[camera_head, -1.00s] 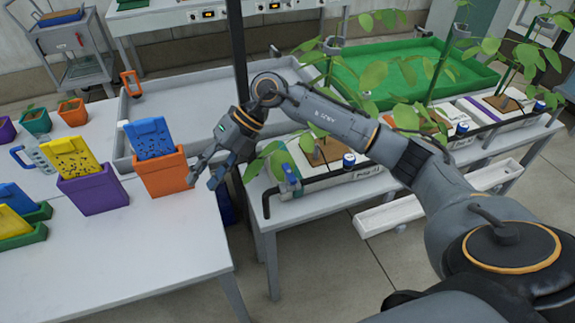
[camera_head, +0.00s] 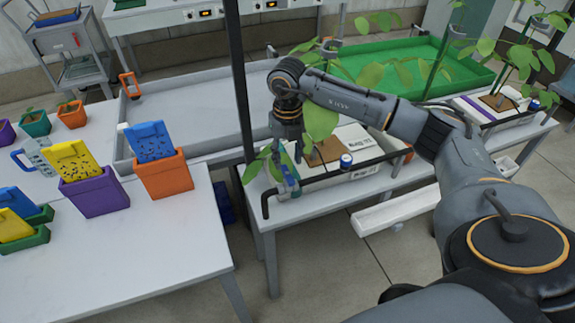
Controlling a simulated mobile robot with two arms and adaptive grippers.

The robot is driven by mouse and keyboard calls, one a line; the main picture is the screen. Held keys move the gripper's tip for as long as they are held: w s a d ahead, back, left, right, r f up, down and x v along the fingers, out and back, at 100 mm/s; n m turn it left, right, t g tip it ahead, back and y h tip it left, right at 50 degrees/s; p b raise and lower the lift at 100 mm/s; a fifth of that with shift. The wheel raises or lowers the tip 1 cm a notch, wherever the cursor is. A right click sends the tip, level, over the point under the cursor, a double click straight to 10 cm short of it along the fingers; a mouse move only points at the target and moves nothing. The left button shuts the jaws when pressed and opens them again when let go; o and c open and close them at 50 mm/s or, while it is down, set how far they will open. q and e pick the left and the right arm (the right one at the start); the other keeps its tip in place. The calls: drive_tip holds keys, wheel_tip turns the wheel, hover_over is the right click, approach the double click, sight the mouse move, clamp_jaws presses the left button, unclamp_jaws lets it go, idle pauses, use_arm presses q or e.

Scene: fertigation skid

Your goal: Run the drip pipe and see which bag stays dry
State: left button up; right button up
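The black drip pipe (camera_head: 325,177) runs along the front of the white grow bags on the right-hand bench. A blue valve handle (camera_head: 287,178) stands at its left end. The nearest bag (camera_head: 358,142) is white with a brown square top and plant leaves; a blue-capped part (camera_head: 346,161) sits at its front. Another white bag (camera_head: 472,112) lies at the far right; my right arm hides much of what is between. My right gripper (camera_head: 287,155) points down just above the valve handle, fingers apart, partly among leaves; contact cannot be told. My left gripper is out of view.
A thin dark post (camera_head: 241,80) stands just left of my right gripper. The left table (camera_head: 150,245) holds orange and purple pots with tags. A grey tray (camera_head: 190,105) and a green tray (camera_head: 440,60) lie behind. A white gutter (camera_head: 400,212) is below the bench.

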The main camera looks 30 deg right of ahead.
sight(287, 174)
drive_tip(key=shift+f+p, duration=0.3)
drive_tip(key=shift+f, duration=1.95)
drive_tip(key=shift+c, duration=0.2)
clamp_jaws()
